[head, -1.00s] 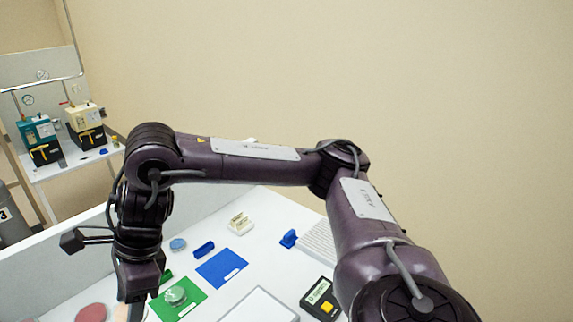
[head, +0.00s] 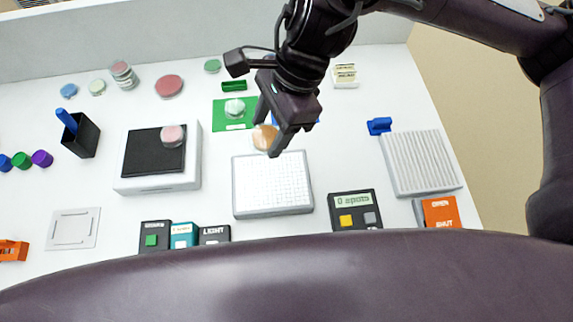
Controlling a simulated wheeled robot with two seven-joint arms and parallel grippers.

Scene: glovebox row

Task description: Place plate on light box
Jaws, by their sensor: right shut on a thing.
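A peach-coloured round plate (head: 264,139) is between the fingers of my right gripper (head: 269,127), which is shut on it. The fingers hide part of the plate. It is just behind the far edge of a white box with a fine grid on its top (head: 272,203), which looks like the light box. The grid top is empty. Whether the plate touches the box edge cannot be told. My left gripper is not in view.
Left stands a white box with a black pad (head: 150,150) and a pink dish on it. A green mat (head: 229,112) with a dish lies behind. A spot counter (head: 354,210) and a ribbed grey panel (head: 420,162) are right. Small button boxes (head: 183,236) stand in front.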

